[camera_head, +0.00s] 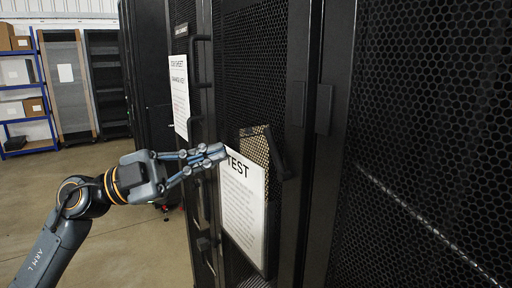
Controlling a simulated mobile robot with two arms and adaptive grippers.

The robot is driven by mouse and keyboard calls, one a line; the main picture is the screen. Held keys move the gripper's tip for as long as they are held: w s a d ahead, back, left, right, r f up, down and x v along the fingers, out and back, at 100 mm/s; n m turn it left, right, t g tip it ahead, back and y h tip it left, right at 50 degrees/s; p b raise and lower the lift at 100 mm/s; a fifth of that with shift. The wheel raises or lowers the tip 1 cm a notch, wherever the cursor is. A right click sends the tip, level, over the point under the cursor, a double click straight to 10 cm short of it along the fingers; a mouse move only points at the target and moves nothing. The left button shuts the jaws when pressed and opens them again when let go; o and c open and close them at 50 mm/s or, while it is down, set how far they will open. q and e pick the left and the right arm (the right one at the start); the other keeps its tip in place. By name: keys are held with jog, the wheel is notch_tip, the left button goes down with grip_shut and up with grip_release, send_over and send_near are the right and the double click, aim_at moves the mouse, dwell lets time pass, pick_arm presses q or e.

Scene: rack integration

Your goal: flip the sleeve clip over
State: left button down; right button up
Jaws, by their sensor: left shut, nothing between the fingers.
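A white TEST sheet (243,205) in a dark sleeve hangs on the black mesh rack door, left of centre. A dark, slanted bar (277,153) stands at the sleeve's upper right; it may be the sleeve clip, but I cannot tell for sure. A tan mesh patch (256,147) shows between the bar and the sheet. My left gripper (220,152) is shut and empty, its tips at the sheet's upper left corner, covering part of it. I cannot tell whether the tips touch the sheet. My right gripper is not in view.
A second printed sheet (180,96) hangs on the rack to the left, near a dark door handle (201,62). A large mesh door (430,130) fills the right. Blue shelves with boxes (33,107) stand far left, with open floor (125,235) before them.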

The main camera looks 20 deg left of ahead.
aim_at(277, 154)
pick_arm(q)
jog(key=p+x, duration=0.1)
jog(key=x, duration=0.2)
jog(key=p+x, duration=0.2)
jog(key=x, duration=0.1)
jog(key=p+x, duration=0.2)
jog(key=x, duration=0.2)
jog(key=shift+s+r, duration=0.2)
jog(key=shift+r, duration=0.1)
jog(key=shift+w+a+f, duration=0.9)
jog(key=shift+w+f, duration=0.2)
jog(key=shift+f, duration=0.1)
jog(key=shift+w+a+f, duration=0.25)
jog(key=shift+f, duration=0.05)
jog(key=shift+a+n, duration=0.1)
jog(key=shift+n, duration=0.4)
